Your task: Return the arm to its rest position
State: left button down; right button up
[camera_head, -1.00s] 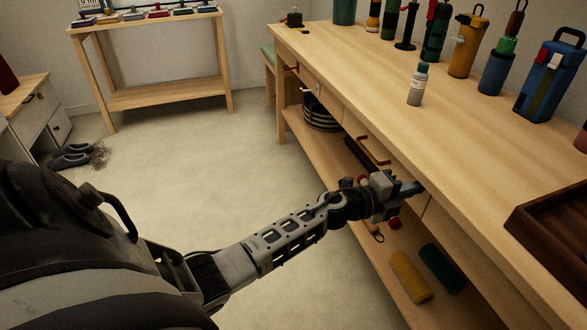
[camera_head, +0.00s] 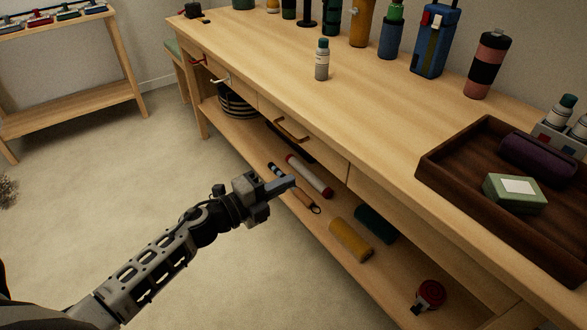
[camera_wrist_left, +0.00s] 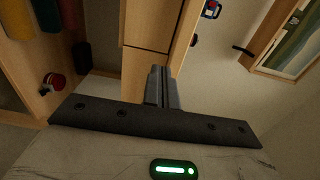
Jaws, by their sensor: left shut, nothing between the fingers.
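My left arm reaches in from the lower left in the head view. Its gripper (camera_head: 281,185) is shut and empty, in front of the long wooden workbench (camera_head: 270,65) and apart from it, near the drawer with a brass handle (camera_head: 291,130). In the left wrist view the closed fingers (camera_wrist_left: 161,88) point toward the drawer fronts (camera_wrist_left: 146,60). My right arm and gripper do not show.
The lower shelf holds a yellow roll (camera_head: 350,240), a dark green roll (camera_head: 375,223), a white-and-red tube (camera_head: 310,176) and a red tape measure (camera_head: 428,296). A bottle (camera_head: 322,60) and a dark wooden tray (camera_head: 450,168) stand on the bench. Open floor (camera_head: 110,180) lies left.

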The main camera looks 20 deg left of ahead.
pick_arm(q)
jog(key=s+d+r+n+g+y+p, duration=0.1)
jog(key=s+d+n+g+y+p, duration=0.1)
jog(key=s+d+n+p, duration=0.3)
jog(key=s+d+r+n+g+y+p, duration=0.2)
jog(key=s+n+p, duration=0.4)
jog(key=s+n, duration=0.8)
jog(key=d+n+g+y, duration=0.1)
jog(key=d+n, duration=0.1)
jog(key=n, duration=0.1)
jog(key=shift+d+y+p, duration=0.3)
jog(key=shift+d+p, duration=0.05)
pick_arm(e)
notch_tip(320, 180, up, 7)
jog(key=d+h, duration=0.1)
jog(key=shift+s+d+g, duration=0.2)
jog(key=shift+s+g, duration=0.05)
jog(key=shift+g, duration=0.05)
pick_arm(q)
jog(key=shift+s, duration=0.1)
